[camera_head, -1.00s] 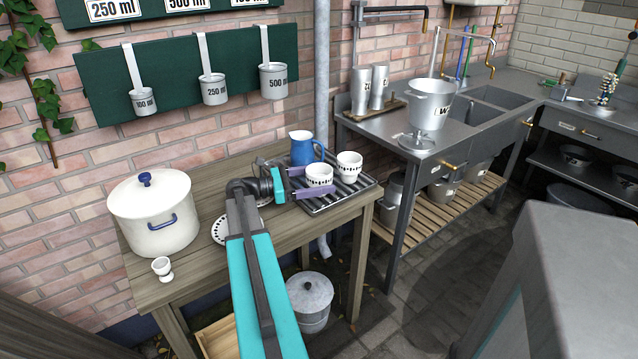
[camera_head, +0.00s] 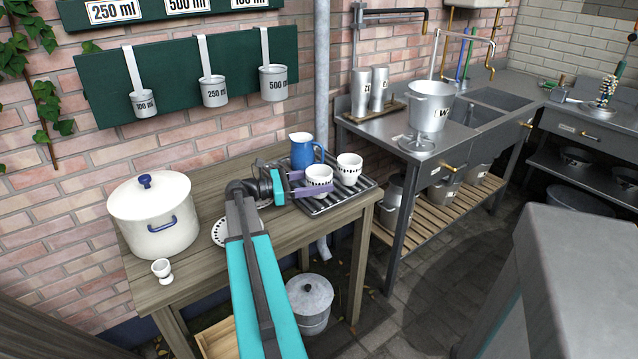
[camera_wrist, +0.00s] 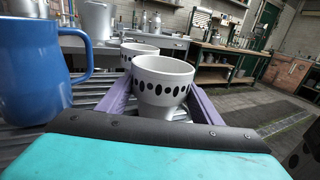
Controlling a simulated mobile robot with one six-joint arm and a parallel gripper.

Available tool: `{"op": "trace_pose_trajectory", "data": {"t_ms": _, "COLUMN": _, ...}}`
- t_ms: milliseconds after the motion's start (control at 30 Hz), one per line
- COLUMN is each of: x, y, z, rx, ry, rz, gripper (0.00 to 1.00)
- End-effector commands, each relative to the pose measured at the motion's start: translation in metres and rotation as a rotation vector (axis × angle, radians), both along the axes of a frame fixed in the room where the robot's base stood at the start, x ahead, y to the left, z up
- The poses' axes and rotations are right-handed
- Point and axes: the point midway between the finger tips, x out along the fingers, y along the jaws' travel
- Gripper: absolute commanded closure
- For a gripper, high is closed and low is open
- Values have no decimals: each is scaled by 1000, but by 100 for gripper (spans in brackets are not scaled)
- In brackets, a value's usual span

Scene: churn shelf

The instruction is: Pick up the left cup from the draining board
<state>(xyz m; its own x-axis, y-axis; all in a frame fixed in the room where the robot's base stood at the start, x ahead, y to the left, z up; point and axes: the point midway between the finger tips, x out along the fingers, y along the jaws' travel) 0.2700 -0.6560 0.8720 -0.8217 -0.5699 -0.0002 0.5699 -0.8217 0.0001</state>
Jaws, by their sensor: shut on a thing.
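The left cup (camera_head: 319,176) is white with a band of dark dots and stands upright at the draining board (camera_head: 335,202). My gripper (camera_head: 312,184) is shut on this cup, with one purple finger on each side of it. In the wrist view the cup (camera_wrist: 162,84) sits between the two fingers. The right cup (camera_head: 349,164), also white with dark dots, stands just behind it on the board. I cannot tell whether the held cup touches the rack.
A blue jug (camera_head: 304,150) stands close behind the held cup, and fills the left of the wrist view (camera_wrist: 36,62). A white lidded pot (camera_head: 152,222) and an egg cup (camera_head: 162,270) stand on the wooden table's left. Measuring cups hang above.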

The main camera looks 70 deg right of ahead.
Motion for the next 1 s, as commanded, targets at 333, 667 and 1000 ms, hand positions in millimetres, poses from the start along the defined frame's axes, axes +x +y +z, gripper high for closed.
{"op": "trace_pose_trajectory", "data": {"t_ms": 333, "x": 0, "y": 0, "z": 31, "rx": -3, "ry": -1, "rz": 0, "gripper": 66}}
{"op": "trace_pose_trajectory", "data": {"t_ms": 667, "x": 0, "y": 0, "z": 78, "rx": -2, "ry": 0, "rz": 0, "gripper": 66}}
{"op": "trace_pose_trajectory", "data": {"t_ms": 1000, "x": 0, "y": 0, "z": 99, "rx": -1, "ry": 1, "rz": 0, "gripper": 66}}
